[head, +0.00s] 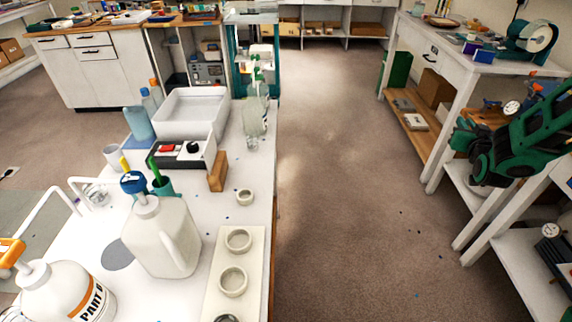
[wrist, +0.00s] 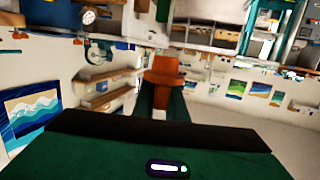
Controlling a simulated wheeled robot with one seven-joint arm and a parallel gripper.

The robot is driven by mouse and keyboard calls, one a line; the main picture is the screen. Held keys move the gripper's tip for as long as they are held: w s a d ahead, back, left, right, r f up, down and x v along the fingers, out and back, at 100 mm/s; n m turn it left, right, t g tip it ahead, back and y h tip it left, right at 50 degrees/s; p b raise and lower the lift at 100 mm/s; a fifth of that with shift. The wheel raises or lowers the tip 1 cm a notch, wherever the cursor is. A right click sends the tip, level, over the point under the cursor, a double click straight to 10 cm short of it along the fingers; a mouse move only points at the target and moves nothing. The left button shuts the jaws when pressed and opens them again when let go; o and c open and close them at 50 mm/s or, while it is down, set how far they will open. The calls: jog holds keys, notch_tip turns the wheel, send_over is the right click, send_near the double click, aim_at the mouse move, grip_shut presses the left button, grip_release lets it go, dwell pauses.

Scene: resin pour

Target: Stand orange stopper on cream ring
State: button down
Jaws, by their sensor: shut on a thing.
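In the wrist view my gripper (wrist: 160,99) is shut on the orange stopper (wrist: 163,68), which has a wide flange and a narrower top pointing away from my wrist. The stopper is held in the air, clear of the worktop. In the head view a small cream ring (head: 245,198) stands alone on the white bench (head: 190,289). Similar round rings (head: 238,241) sit on a pale board near the bench's right edge. My green arm (head: 515,140) shows at the right of the head view, well away from the rings; the stopper is not clear there.
A white jug (head: 163,240) with a blue pump and a bottle with an orange pump (head: 62,293) stand left of the board. A wooden block (head: 217,172) stands behind the small ring. A white tray (head: 190,112) is farther back. Open floor (head: 345,200) lies right of the bench.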

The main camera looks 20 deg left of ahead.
jog(key=shift+a, duration=0.2)
jog(key=shift+a, duration=0.1)
jog(key=s+a+f+n+g+y, duration=0.1)
jog(key=s+a+n+y, duration=0.15)
jog(key=a, duration=0.85)
jog(key=s+a+f+n+g+y, duration=0.1)
jog(key=s+a+n+y, duration=0.2)
jog(key=a, duration=0.9)
jog(key=s+a+f+n+g+y, duration=0.1)
jog(key=s+a+f+y, duration=0.2)
jog(key=a, duration=0.8)
jog(key=s+a+n+g+y, duration=0.2)
jog(key=s+a, duration=0.6)
jog(key=s+a+n+g+y, duration=0.1)
jog(key=s+a+n+y, duration=0.1)
jog(key=s+a, duration=0.6)
jog(key=s+a+n+g+y, duration=0.2)
jog(key=s+a, duration=0.6)
jog(key=a, duration=0.1)
jog(key=shift+r+g, duration=0.25)
jog(key=shift+g, duration=0.05)
jog(key=shift+s+a+f, duration=0.1)
jog(key=shift+s+a, duration=0.1)
jog(key=shift+s, duration=0.1)
jog(key=shift+f, duration=1.05)
jog(key=shift+r, duration=0.1)
